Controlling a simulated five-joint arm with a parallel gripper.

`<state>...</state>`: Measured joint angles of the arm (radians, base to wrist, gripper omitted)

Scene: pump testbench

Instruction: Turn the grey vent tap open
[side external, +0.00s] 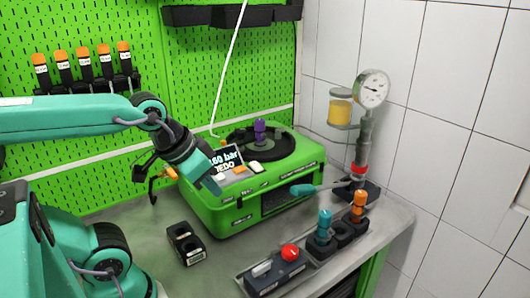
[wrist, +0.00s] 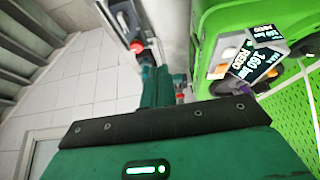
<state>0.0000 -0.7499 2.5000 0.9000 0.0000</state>
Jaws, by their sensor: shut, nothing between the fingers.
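The green pump tester (side external: 232,212) stands on the bench with a "160 bar" label on its top. Beside the label are small orange (side external: 240,170) and pale grey-white (side external: 255,167) fittings; I cannot tell which is the grey vent tap. My gripper (side external: 212,186) is shut and empty, pointing down at the tester's left front top edge, close to these fittings. Whether it touches anything is unclear. Its dark-edged teal jaw (wrist: 165,124) fills the lower wrist view.
A box with a red knob (side external: 290,252) and a block with teal (side external: 324,222) and orange (side external: 358,205) handled parts stand in front. A pressure gauge (side external: 372,89) rises at right. A black two-hole block (side external: 187,243) sits left of the tester. Bare bench surrounds that block.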

